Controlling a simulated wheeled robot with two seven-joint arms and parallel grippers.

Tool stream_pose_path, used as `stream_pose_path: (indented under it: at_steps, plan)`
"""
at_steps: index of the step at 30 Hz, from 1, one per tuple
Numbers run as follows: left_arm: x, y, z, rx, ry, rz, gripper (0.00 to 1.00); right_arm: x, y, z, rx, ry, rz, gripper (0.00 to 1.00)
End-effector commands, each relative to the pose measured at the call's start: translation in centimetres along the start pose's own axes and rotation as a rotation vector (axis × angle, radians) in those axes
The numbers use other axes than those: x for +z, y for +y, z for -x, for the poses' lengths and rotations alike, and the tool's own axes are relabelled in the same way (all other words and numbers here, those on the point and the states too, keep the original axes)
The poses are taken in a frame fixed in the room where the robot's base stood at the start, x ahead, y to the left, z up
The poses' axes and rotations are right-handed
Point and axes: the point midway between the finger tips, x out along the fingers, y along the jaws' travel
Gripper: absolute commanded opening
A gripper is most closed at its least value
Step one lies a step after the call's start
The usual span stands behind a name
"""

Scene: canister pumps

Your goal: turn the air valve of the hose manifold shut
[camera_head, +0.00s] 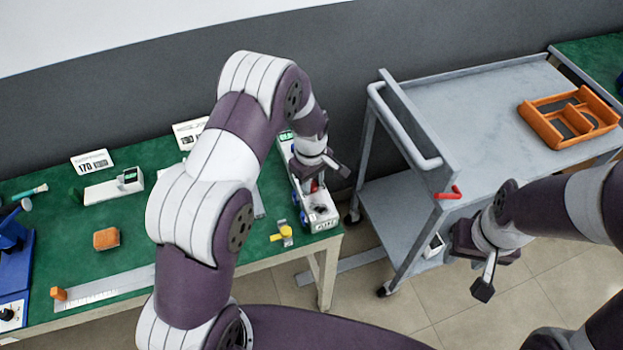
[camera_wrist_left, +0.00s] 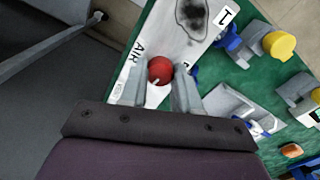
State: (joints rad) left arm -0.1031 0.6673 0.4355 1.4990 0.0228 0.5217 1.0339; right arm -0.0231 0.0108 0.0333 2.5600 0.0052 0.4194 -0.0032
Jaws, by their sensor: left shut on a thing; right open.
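The hose manifold (camera_head: 322,217) is a pale narrow unit at the right end of the green table, with blue fittings along its side. Its air valve is a round red knob (camera_wrist_left: 160,70) beside the printed word AIR in the left wrist view; a bit of its red shows in the head view (camera_head: 315,186). My left gripper (camera_head: 318,172) points down over the manifold, its two fingers on either side of the red knob, shut on it. How far the valve is turned cannot be told. My right gripper (camera_head: 474,270) is open and empty in front of the grey cart.
The grey cart (camera_head: 480,120) stands right of the table, carrying an orange divided tray (camera_head: 568,117) and a red handle (camera_head: 448,192). A yellow-knobbed valve (camera_head: 286,235) is left of the manifold. An orange block (camera_head: 106,238) and a ruler-like strip (camera_head: 105,288) lie further left.

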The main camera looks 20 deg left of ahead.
Motion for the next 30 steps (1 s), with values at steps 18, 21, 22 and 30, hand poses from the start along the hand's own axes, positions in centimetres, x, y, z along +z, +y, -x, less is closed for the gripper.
stream_pose_path:
  at_steps: [18,21,22,30]
  plan:
    - [-0.13,0.22,0.24,0.007,0.007,0.133,0.01,-0.03,0.0,0.28,0.0,0.0,0.0,0.43]
    - [-0.14,0.23,0.24,0.007,0.007,0.133,0.01,-0.03,0.0,0.28,0.0,0.0,0.0,0.43]
    - [-0.14,0.23,0.24,0.007,0.007,0.133,0.01,-0.03,0.0,0.28,0.0,0.0,0.0,0.43]
    - [-0.1,0.17,0.18,0.005,0.006,0.132,0.57,-0.03,0.0,0.27,0.0,0.0,0.0,0.43]
